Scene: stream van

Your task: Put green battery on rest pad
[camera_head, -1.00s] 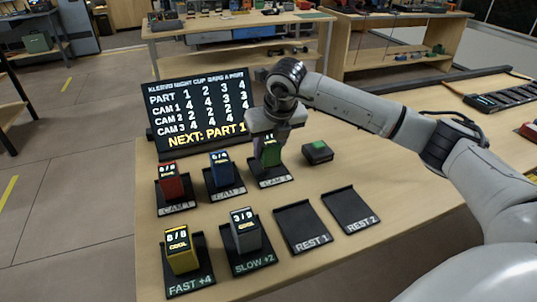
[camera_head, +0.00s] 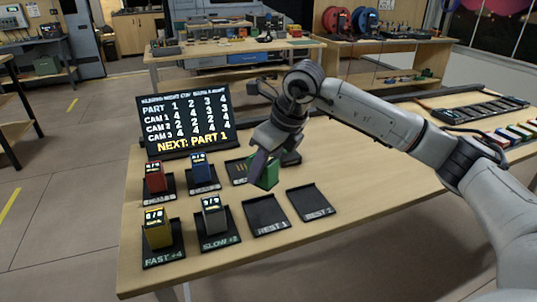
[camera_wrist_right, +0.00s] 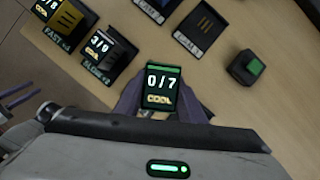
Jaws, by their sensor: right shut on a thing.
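The green battery (camera_head: 268,173) is held in my right gripper (camera_head: 262,162), above the table near the rest pads. In the right wrist view the battery (camera_wrist_right: 161,88) sits between the two fingers (camera_wrist_right: 160,104), and its screen reads 0/7 COOL. The REST 1 pad (camera_head: 265,213) and REST 2 pad (camera_head: 312,201) are bare, in front of and to the right of the battery. The CAM 3 pad (camera_head: 237,172) behind it is empty and partly hidden.
A red battery (camera_head: 155,177), a blue battery (camera_head: 203,169), a yellow battery (camera_head: 157,229) and a grey battery (camera_head: 214,216) stand on pads at left. A green-button box (camera_wrist_right: 245,67) is partly hidden behind my gripper in the head view. The score screen (camera_head: 185,122) stands behind.

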